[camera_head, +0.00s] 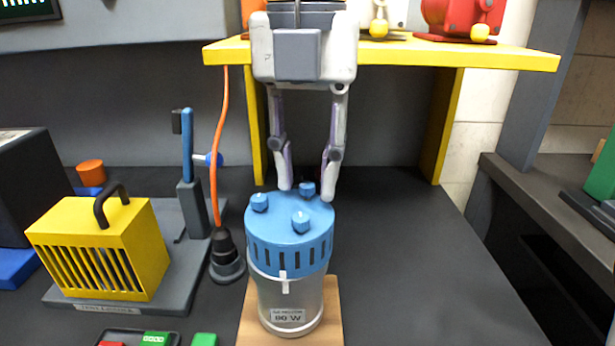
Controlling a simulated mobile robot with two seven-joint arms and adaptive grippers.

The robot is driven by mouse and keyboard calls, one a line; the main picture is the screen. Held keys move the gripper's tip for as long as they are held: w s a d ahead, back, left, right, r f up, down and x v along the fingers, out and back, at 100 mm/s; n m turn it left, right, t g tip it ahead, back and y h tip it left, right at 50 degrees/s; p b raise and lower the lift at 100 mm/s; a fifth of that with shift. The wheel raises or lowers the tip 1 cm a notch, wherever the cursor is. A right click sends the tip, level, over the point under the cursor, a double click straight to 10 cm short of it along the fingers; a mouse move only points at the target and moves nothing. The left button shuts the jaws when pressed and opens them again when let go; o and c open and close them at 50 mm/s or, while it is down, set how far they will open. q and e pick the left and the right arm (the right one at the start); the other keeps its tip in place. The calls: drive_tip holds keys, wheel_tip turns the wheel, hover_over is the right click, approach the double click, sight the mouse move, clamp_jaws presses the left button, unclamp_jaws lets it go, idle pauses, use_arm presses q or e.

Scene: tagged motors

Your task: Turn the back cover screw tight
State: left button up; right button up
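A motor with a silver body (287,302) and a blue slotted cover (275,232) stands upright on a wooden block (329,315). Three blue screws stick up from the cover: the back screw (306,189), the left screw (260,202) and the front screw (300,222). My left gripper (307,192) points down over the cover's far side. Its fingers are apart, one on each side of the back screw, with a visible gap to it. My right gripper does not show.
A yellow shelf (500,57) with red and yellow motors stands behind. A yellow slotted load box (95,248), a blue upright stand (188,150) and a black plug-like piece (225,250) on an orange cable are at left. The dark bench is clear at right.

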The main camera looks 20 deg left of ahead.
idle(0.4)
use_arm(q)
drive_tip(key=n, duration=1.1)
drive_tip(key=shift+f, duration=0.15)
clamp_jaws()
